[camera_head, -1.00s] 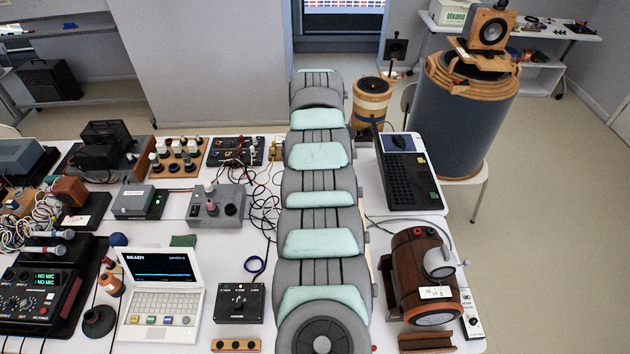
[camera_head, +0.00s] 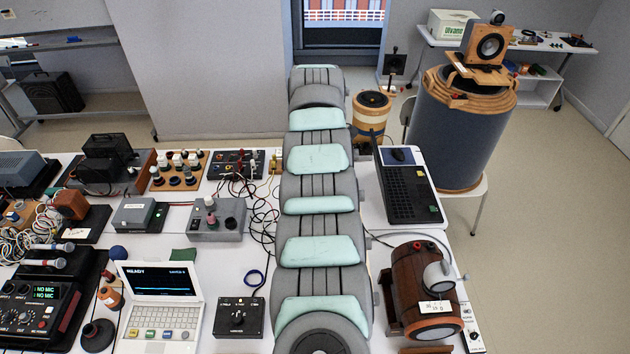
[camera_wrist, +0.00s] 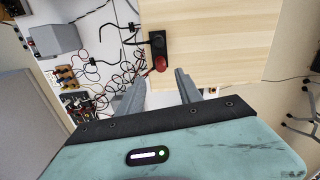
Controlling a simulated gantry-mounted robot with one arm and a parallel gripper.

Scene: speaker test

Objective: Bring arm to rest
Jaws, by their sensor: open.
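My arm, a long chain of grey and pale-teal segments, runs from the bottom middle of the head view up to the back of the table. Its far end is hidden there, so my gripper does not show in that view. In the wrist view my gripper (camera_wrist: 160,84) has its two grey fingers apart with nothing held between them. Beyond the fingertips a red and black part (camera_wrist: 158,52) shows against a pale wooden panel (camera_wrist: 220,35). I cannot tell the distance from the fingers to it.
On the white table, a white laptop (camera_head: 158,308), a grey box (camera_head: 218,218) and loose cables stand left of my arm. A black keyboard-like device (camera_head: 408,190) and a brown barrel-shaped device (camera_head: 415,285) stand close on its right. A blue-grey drum (camera_head: 455,135) stands behind right.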

